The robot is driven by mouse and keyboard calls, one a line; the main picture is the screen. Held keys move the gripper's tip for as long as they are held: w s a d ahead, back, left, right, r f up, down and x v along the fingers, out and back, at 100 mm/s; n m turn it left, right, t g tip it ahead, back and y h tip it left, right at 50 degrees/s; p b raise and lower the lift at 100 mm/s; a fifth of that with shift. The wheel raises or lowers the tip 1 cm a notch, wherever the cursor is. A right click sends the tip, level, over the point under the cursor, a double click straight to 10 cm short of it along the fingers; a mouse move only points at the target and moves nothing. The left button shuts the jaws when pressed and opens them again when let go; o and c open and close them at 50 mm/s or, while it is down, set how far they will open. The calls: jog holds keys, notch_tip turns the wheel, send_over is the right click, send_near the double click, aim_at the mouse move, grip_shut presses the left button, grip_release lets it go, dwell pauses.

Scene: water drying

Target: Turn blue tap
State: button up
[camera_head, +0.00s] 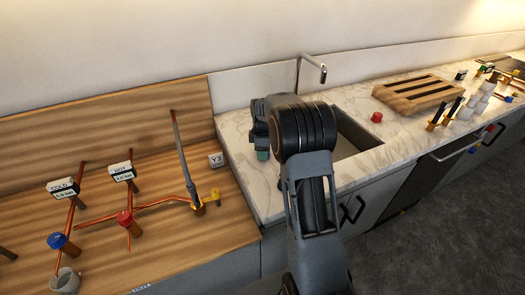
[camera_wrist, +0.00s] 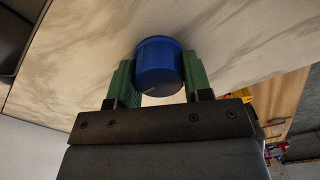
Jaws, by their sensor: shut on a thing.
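The blue tap (camera_wrist: 160,65) is a round blue knob against the pale marble counter, seen close in the wrist view. My gripper (camera_wrist: 158,82) has its green fingers on either side of it, shut on its sides. In the head view my gripper (camera_head: 262,155) is at the marble counter, left of the sink basin. The blue tap between its fingers is hidden there behind my arm. A matching red tap (camera_head: 376,117) stands on the counter right of the basin.
The sink basin (camera_head: 352,141) and a tall faucet (camera_head: 314,64) are beside my arm. Left is a wooden bench with copper pipes, a blue valve (camera_head: 57,240) and a red valve (camera_head: 125,217). A slotted wooden board (camera_head: 413,94) lies on the counter at right.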

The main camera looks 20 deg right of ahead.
dwell(0.5)
jog(key=o, duration=0.9)
notch_tip(320, 180, up, 14)
jog(key=shift+f, duration=0.1)
dwell(0.6)
jog(key=shift+s+a+f+m+t, duration=0.6)
jog(key=shift+s+a+m, duration=1.4)
jog(key=shift+s, duration=2.1)
jog(key=shift+s+a+f+m+t, duration=0.55)
jog(key=shift+s+a+m, duration=1.4)
jog(key=shift+s, duration=2.2)
jog(key=shift+s+a+f+m+t, duration=0.6)
jog(key=shift+s+a+m, duration=1.4)
jog(key=shift+s, duration=2.1)
